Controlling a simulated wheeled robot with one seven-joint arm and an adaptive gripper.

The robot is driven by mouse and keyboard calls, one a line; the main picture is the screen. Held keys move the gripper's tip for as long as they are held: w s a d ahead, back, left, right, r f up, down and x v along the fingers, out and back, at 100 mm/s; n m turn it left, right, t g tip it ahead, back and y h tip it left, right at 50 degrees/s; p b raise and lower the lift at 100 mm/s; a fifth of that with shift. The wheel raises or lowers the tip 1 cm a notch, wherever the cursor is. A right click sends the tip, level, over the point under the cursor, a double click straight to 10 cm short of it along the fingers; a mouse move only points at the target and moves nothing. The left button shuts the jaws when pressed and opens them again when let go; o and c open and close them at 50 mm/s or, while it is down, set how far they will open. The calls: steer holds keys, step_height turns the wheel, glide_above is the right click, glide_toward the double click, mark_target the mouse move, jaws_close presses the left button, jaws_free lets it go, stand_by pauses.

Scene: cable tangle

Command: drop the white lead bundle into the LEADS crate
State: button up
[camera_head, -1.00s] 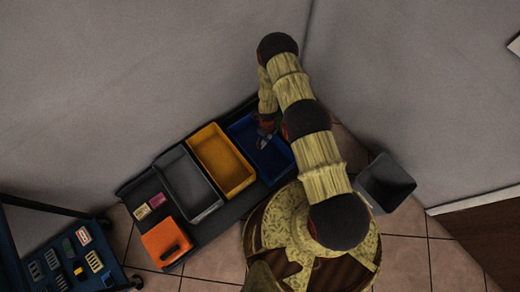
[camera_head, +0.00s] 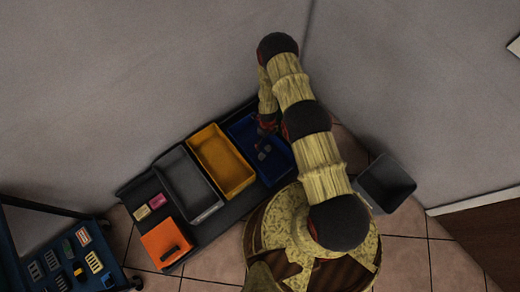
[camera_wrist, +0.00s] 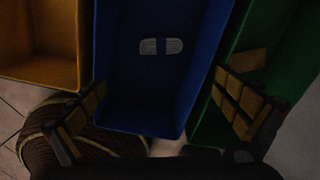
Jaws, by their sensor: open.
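The white lead bundle (camera_wrist: 161,46) shows in the wrist view as two pale rounded halves with a dark band between them. It lies inside the blue crate (camera_wrist: 208,50), on its floor. In the head view the bundle (camera_head: 264,152) is a small pale spot in the blue crate (camera_head: 283,172). My gripper (camera_wrist: 160,85) is open and empty above the crate, its two padded fingers spread wide to either side. In the head view my gripper (camera_head: 267,125) is partly hidden by my arm. No LEADS label is readable on the blue crate.
A yellow crate (camera_head: 240,187) and a grey crate (camera_head: 207,207) stand left of the blue one. A green crate (camera_wrist: 225,65) is on its other side. An orange container (camera_head: 157,240), a cart (camera_head: 65,240) with small parts and a grey bin (camera_head: 397,188) stand around.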

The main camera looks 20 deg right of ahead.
step_height(320, 180, up, 12)
steer(key=shift+f, duration=0.2)
stand_by(0.7)
steer(key=s+r+n+g, duration=0.3)
steer(key=s+r+n, duration=0.3)
steer(key=s+n, duration=0.55)
steer(key=s+r+n+t, duration=0.3)
steer(key=s+r+n, duration=0.1)
steer(key=r, duration=1.5)
steer(key=s+r+n+t+p, duration=0.1)
steer(key=s+r+n, duration=0.3)
steer(key=r, duration=1.5)
steer(key=s+r+n+t+p, duration=0.1)
steer(key=s+r+n+t, duration=0.3)
steer(key=r+n, duration=0.5)
step_height(320, 180, up, 11)
steer(key=shift+s+a+r+t, duration=0.1)
steer(key=shift+s+a+t, duration=0.1)
steer(key=shift+s+t, duration=0.1)
